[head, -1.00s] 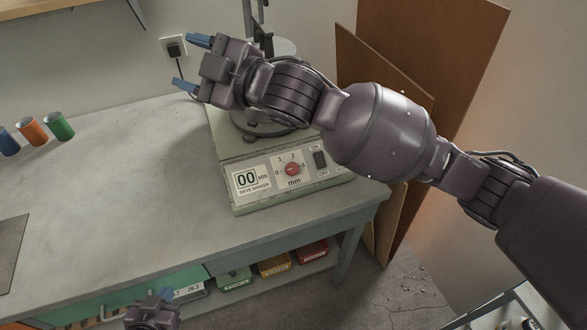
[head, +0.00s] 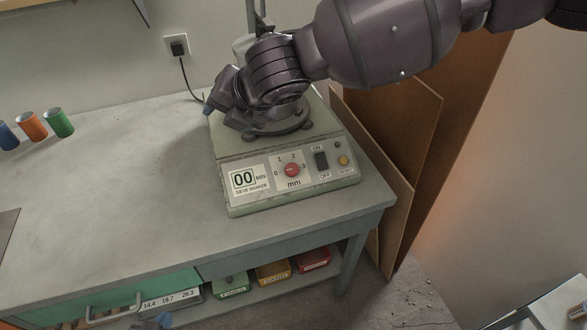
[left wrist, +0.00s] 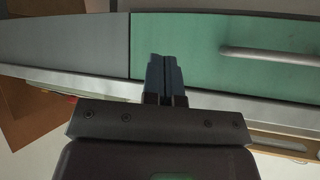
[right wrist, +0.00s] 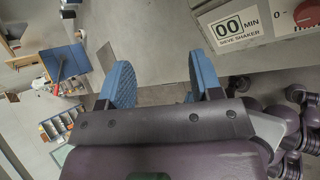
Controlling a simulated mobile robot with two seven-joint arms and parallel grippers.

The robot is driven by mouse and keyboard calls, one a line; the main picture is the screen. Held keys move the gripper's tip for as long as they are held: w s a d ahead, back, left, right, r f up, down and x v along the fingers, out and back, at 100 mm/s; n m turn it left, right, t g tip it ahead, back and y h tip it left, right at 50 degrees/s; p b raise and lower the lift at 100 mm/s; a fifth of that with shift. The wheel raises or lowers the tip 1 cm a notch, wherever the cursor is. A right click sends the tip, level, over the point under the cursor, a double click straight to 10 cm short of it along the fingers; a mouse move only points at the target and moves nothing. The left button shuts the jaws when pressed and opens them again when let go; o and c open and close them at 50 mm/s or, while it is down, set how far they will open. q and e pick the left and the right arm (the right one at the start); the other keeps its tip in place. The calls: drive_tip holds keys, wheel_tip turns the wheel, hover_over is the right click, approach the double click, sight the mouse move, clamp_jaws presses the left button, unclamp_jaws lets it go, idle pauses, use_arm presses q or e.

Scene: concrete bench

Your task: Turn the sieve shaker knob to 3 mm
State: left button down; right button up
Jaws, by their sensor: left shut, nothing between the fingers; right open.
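The sieve shaker (head: 240,205) stands on the bench, its front panel facing me. Its red knob (head: 291,170) sits in a scale from 0 at left, past 1 and 2, to 3 at right, marked mm. The knob's pointer is too small to read surely. The knob also shows at the top right of the right wrist view (right wrist: 307,13). My right gripper (head: 208,108) is by the shaker's left rear, mostly hidden by its own wrist; its blue fingers (right wrist: 163,82) are apart and empty. My left gripper (head: 156,322) is low before the bench, its fingers (left wrist: 166,78) together.
An ON/OFF switch (head: 321,160) and a reset button (head: 343,160) are right of the knob. Blue, orange (head: 33,126) and green cups stand at the bench's far left. Brown boards (head: 400,130) lean at right. Drawers and small bins (head: 273,272) are below. The bench left of the shaker is clear.

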drive_tip(key=w+d+f+n+h, duration=0.1)
drive_tip(key=w+d+f+h, duration=0.15)
drive_tip(key=d, duration=0.25)
drive_tip(key=n+g+h, duration=0.1)
drive_tip(key=n+h, duration=0.2)
drive_tip(key=n, duration=0.3)
approach(292, 168)
drive_tip(key=b+x, duration=0.2)
drive_tip(key=x, duration=0.7)
drive_tip(key=shift+w+f+b, duration=0.15)
drive_tip(key=shift+f+b, duration=0.05)
drive_tip(key=shift+b, duration=0.2)
use_arm(q)
drive_tip(key=shift+s+d+f, duration=0.15)
drive_tip(key=shift+d+f, duration=0.35)
drive_tip(key=shift+f, duration=0.3)
drive_tip(key=shift+s, duration=0.1)
